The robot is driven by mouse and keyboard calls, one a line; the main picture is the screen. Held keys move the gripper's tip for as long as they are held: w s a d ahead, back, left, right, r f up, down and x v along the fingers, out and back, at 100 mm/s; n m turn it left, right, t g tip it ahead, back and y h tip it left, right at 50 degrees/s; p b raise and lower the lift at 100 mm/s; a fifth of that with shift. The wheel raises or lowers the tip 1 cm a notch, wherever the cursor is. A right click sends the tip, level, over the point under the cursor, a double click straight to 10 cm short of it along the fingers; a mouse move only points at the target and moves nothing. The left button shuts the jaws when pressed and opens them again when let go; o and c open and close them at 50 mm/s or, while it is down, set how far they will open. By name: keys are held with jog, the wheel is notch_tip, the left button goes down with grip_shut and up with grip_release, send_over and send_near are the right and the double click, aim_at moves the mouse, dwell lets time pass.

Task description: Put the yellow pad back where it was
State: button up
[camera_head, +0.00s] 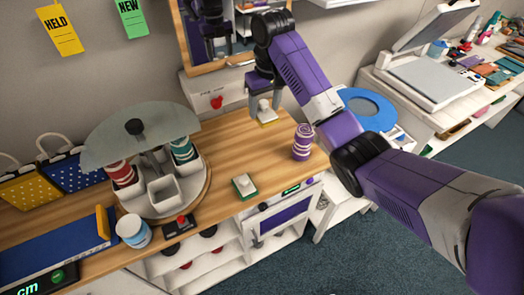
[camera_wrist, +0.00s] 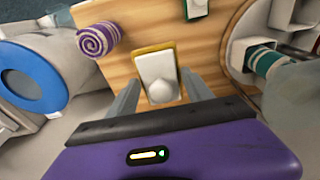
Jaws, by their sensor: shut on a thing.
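The yellow pad (camera_head: 267,121) is a small white block with a pale knob and a yellow base, at the back of the wooden worktop. It also shows in the wrist view (camera_wrist: 152,56), between the fingers. My gripper (camera_head: 263,101) points down over it and is shut on it; the fingers stand on both sides in the wrist view (camera_wrist: 164,92). I cannot tell whether its base touches the wood. A similar green pad (camera_head: 244,187) lies near the worktop's front edge, and its end shows in the wrist view (camera_wrist: 196,8).
A purple-and-white striped roll (camera_head: 303,143) stands right of the pad. A carousel (camera_head: 150,205) with cups under a grey disc stands at left. A white jar (camera_head: 133,232) and a red-button box (camera_head: 180,224) sit in front. The wood between the two pads is clear.

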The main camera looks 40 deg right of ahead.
jog(key=f+b, duration=0.1)
jog(key=f, duration=0.6)
jog(key=f+b, duration=0.2)
jog(key=f, duration=0.5)
jog(key=shift+s+f, duration=0.2)
jog(key=shift+f, duration=2.7)
jog(key=o, duration=1.2)
jog(key=shift+f, duration=0.1)
jog(key=shift+r, duration=0.2)
jog(key=r, duration=0.4)
jog(key=s+r, duration=0.1)
jog(key=r, duration=0.6)
jog(key=shift+s+a+r+b, duration=0.2)
jog(key=shift+r+b, duration=0.1)
jog(key=shift+r, duration=0.1)
